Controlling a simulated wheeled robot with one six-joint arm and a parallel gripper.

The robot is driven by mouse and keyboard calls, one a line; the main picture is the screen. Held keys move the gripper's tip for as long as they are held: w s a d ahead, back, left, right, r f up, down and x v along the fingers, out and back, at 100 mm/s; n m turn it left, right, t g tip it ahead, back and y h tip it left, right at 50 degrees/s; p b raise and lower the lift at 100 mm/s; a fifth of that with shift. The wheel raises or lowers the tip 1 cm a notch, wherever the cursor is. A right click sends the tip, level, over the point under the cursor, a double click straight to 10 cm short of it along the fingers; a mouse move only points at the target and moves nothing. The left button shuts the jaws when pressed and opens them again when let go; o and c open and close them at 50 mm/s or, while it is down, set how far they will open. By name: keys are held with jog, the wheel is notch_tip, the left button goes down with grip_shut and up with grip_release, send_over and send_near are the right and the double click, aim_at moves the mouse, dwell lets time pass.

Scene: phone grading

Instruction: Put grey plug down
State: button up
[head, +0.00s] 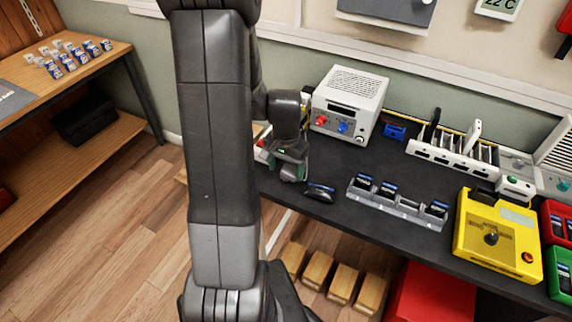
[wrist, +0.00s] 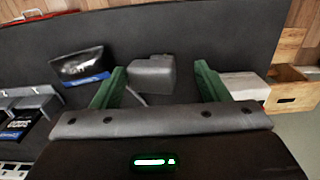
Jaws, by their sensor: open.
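The grey plug (wrist: 152,74) is a small grey block on the dark bench top (wrist: 200,30). In the wrist view it sits between the two green fingers of my gripper (wrist: 161,78), with a gap visible on each side. The fingers are apart and the plug's lower part is partly hidden by the gripper body. In the head view my gripper (head: 288,168) is low over the bench's left end, and the plug cannot be told clearly from it.
A black device with a blue edge (head: 320,192) lies beside my gripper. A grey slotted rack (head: 398,206) and a white power unit (head: 350,100) stand further right and behind. A white item (wrist: 245,86) is close to the right finger.

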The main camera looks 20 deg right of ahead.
aim_at(286, 170)
jog(key=shift+r+p, duration=0.45)
jog(key=shift+r, duration=0.1)
notch_tip(286, 170, up, 12)
dwell(0.4)
notch_tip(286, 170, down, 14)
jog(key=shift+r+b, duration=0.25)
jog(key=shift+b, duration=0.4)
jog(key=shift+r+p, duration=0.45)
jog(key=shift+r, duration=0.1)
jog(key=shift+f, duration=0.15)
